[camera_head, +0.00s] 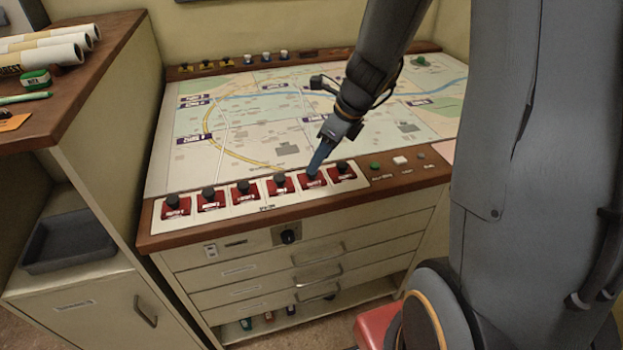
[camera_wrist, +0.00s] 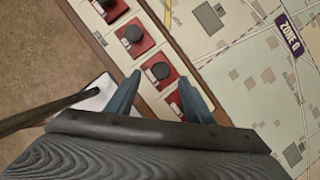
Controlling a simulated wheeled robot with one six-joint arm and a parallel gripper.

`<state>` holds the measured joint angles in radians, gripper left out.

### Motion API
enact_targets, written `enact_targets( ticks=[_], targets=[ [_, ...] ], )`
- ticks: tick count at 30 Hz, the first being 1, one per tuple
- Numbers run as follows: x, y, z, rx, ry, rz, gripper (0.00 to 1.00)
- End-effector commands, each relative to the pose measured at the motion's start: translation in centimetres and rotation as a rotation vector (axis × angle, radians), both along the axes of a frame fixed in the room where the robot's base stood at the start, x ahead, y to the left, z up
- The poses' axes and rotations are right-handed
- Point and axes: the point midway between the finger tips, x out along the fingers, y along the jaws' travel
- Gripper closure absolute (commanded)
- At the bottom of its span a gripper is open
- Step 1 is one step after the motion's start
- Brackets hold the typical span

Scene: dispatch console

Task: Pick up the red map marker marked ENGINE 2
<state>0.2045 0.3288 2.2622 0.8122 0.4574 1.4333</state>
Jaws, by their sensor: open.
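Several red map markers with black knobs stand in a row on a pale strip along the console's front edge. Their small labels are too blurred to read, so I cannot tell which is ENGINE 2. My gripper (camera_head: 317,160) points down over the fifth red marker from the left (camera_head: 312,182). In the wrist view the blue fingers of my gripper (camera_wrist: 159,77) are apart, with a red marker (camera_wrist: 163,70) showing between their tips. I cannot tell whether they touch it. Another red marker (camera_wrist: 133,37) lies beyond, and one (camera_wrist: 175,103) is partly hidden by the right finger.
The map table (camera_head: 190,150) has zone labels and small yellow, blue and white pieces along its back edge. A green button (camera_head: 375,166) and white button (camera_head: 400,160) sit right of the markers. A wooden-topped cabinet (camera_head: 100,60) with rolled papers stands at left.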

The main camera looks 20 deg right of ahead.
Motion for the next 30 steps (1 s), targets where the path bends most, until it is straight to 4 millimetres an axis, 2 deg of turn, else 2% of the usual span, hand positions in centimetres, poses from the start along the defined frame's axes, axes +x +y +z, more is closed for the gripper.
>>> enact_targets(
  ticks=[9,19,20,27,30],
  targets=[
    [1.4,1.2,-3.6,0.0,0.001,0.001,0.52],
    [1.5,1.3,-4.2,-0.001,0.0,0.002,0.52],
    [1.5,1.3,-4.2,-0.001,0.0,0.002,0.55],
    [1.5,1.3,-4.2,-0.002,0.0,0.003,0.96],
    [1.5,1.3,-4.2,-0.002,0.0,0.003,0.98]
  ],
)
